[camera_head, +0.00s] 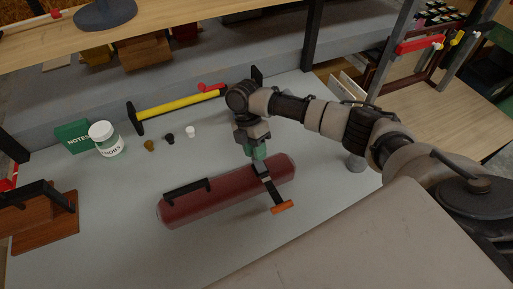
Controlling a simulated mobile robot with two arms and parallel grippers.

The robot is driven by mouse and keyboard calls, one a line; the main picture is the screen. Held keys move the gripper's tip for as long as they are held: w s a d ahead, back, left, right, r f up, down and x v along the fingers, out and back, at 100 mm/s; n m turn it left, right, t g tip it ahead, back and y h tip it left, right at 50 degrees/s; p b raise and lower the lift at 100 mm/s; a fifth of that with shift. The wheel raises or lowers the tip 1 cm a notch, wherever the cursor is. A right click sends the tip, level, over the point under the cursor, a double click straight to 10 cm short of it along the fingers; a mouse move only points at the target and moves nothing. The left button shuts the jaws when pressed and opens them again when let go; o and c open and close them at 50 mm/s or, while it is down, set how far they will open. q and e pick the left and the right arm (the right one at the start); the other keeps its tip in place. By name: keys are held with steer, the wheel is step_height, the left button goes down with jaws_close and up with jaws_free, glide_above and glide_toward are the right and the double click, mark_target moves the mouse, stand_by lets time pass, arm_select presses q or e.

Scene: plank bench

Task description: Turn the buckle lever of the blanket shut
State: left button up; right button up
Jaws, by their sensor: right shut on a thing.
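The rolled blanket (229,197) is a dark red cylinder lying aslant on the grey bench top. A black handle (187,187) lies along its left part. Near its right end, a dark buckle lever (270,185) runs across the roll towards the front, with an orange bar (282,207) at its near end. My right gripper (260,166) points down at the roll's far upper side, shut on the far part of the lever. The exact contact between the fingertips is small and partly hidden. My left gripper is out of view.
Behind the roll lie a yellow bar with black ends (178,104), a white jar (106,139), a green box (73,136) and several small pieces. The bench in front of the roll is clear.

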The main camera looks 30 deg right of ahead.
steer(key=shift+w+f+g+b, duration=0.3)
steer(key=shift+f+g+b, duration=0.3)
steer(key=shift+g, duration=0.4)
steer(key=o, duration=0.9)
steer(key=shift+r, duration=0.1)
steer(key=v, duration=1)
steer(key=shift+w+r, duration=0.2)
steer(key=shift+w, duration=0.15)
steer(key=shift+s, duration=0.1)
